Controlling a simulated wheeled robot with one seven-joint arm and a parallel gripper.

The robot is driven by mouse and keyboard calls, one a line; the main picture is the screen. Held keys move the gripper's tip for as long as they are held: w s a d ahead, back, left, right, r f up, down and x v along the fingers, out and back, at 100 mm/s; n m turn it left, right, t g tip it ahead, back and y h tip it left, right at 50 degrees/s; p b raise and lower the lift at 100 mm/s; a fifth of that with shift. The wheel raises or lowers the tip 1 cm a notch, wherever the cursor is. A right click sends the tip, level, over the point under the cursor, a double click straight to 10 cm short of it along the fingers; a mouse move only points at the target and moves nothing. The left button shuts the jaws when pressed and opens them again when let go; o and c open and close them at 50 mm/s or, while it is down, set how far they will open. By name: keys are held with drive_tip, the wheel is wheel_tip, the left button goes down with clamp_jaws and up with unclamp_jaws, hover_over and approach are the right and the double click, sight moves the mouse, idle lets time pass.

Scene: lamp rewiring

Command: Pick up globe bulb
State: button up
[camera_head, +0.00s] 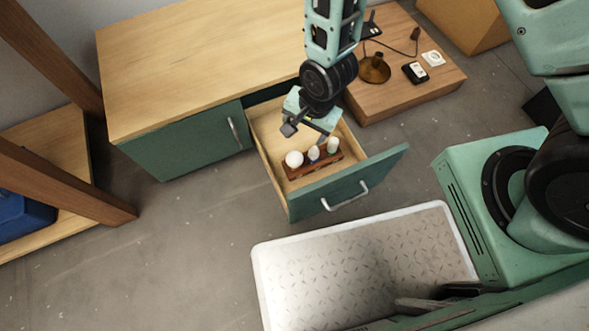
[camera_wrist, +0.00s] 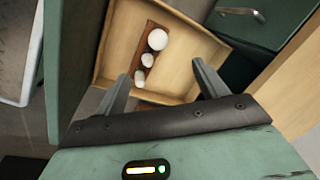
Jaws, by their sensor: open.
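The globe bulb (camera_head: 294,159) is the large round white one at the left end of a small brown wooden holder (camera_head: 298,175) in the open drawer. Two smaller white bulbs (camera_head: 313,153) (camera_head: 332,145) stand in the same row to its right. In the wrist view the globe bulb (camera_wrist: 157,39) is at the far end of the row. My gripper (camera_head: 308,132) is above the drawer, open and empty, its fingers apart from the bulbs. In the wrist view the fingertips (camera_wrist: 160,70) are spread, with the smaller bulbs nearer the left finger.
The drawer (camera_head: 267,139) is pulled out from the green cabinet (camera_head: 185,143), with walls around the holder. A low wooden platform (camera_head: 399,102) at the right bears a brass lamp base (camera_head: 374,70), a black-and-white item (camera_head: 415,72) and a white plate (camera_head: 433,58).

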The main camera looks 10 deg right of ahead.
drive_tip(key=b, duration=0.7)
hover_over(295, 158)
drive_tip(key=s, duration=0.1)
drive_tip(key=shift+m, duration=0.4)
drive_tip(key=f, duration=1.4)
drive_tip(key=shift+d+f, duration=0.25)
drive_tip(key=shift+d, duration=0.15)
drive_tip(key=f+b, duration=0.1)
drive_tip(key=f, duration=0.1)
drive_tip(key=f+b, duration=0.2)
drive_tip(key=w+f+b, duration=0.1)
drive_tip(key=f, duration=0.1)
drive_tip(key=shift+w+a+f+b, duration=0.1)
drive_tip(key=shift+a+b, duration=0.25)
drive_tip(key=shift+a, duration=0.05)
drive_tip(key=c, duration=1.1)
